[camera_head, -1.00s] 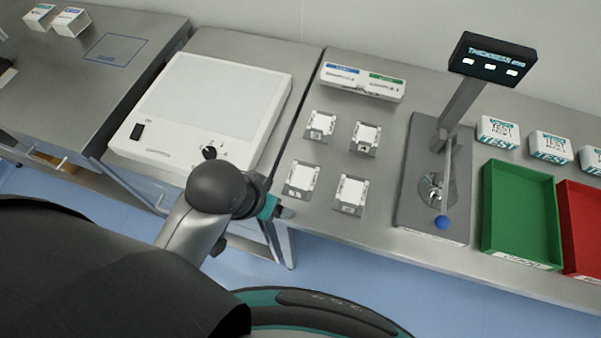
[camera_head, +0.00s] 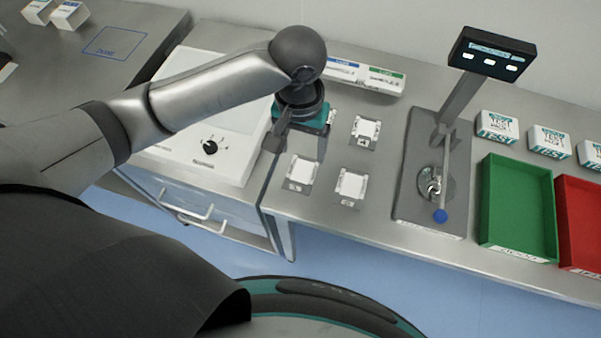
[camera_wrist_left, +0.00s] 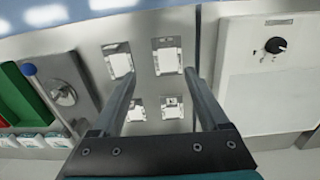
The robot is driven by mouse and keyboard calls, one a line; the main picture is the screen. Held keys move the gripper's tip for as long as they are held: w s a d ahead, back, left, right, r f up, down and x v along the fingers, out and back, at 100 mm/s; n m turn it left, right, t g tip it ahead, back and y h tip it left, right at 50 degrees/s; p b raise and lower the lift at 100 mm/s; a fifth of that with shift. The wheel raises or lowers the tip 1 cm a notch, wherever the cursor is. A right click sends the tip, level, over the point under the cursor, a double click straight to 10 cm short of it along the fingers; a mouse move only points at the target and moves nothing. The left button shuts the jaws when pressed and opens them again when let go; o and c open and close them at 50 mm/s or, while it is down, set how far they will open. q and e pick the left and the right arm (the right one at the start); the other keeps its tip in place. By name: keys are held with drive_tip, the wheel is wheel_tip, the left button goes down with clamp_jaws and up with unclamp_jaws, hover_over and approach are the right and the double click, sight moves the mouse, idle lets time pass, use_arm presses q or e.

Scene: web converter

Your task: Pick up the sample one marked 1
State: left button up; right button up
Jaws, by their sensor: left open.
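Several small white samples sit on grey square holders on the bench. In the head view I see a back-right sample (camera_head: 365,132), a front-left sample (camera_head: 302,171) and a front-right sample (camera_head: 351,185). The back-left sample (camera_head: 332,117) is mostly hidden behind my left gripper (camera_head: 297,138). The wrist view shows this back-left sample (camera_wrist_left: 172,108) beside the inner side of a finger. The printed numbers are too small to read, so I cannot tell which is 1. My left gripper (camera_wrist_left: 160,75) is open and empty above the samples, fingers pointing down. My right gripper is not in view.
A white light box (camera_head: 185,160) with a black knob stands left of the samples. A labelled white holder (camera_head: 370,76) lies behind them. The thickness gauge (camera_head: 432,190), green tray (camera_head: 515,215) and red tray (camera_head: 578,225) stand to the right.

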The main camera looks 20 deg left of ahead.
use_arm(q)
drive_tip(key=b, duration=0.1)
hover_over(296, 182)
drive_tip(key=f, duration=0.9)
drive_tip(key=shift+w+d+f, duration=0.25)
drive_tip(key=shift+w+f, duration=0.1)
drive_tip(key=shift+f, duration=0.05)
drive_tip(key=shift+s+a+f+b, duration=0.1)
drive_tip(key=shift+s+f+b, duration=0.1)
drive_tip(key=shift+f, duration=1.1)
drive_tip(key=shift+s+a+f+b, duration=0.1)
drive_tip(key=shift+f+b, duration=0.05)
drive_tip(key=shift+f, duration=1.15)
clamp_jaws()
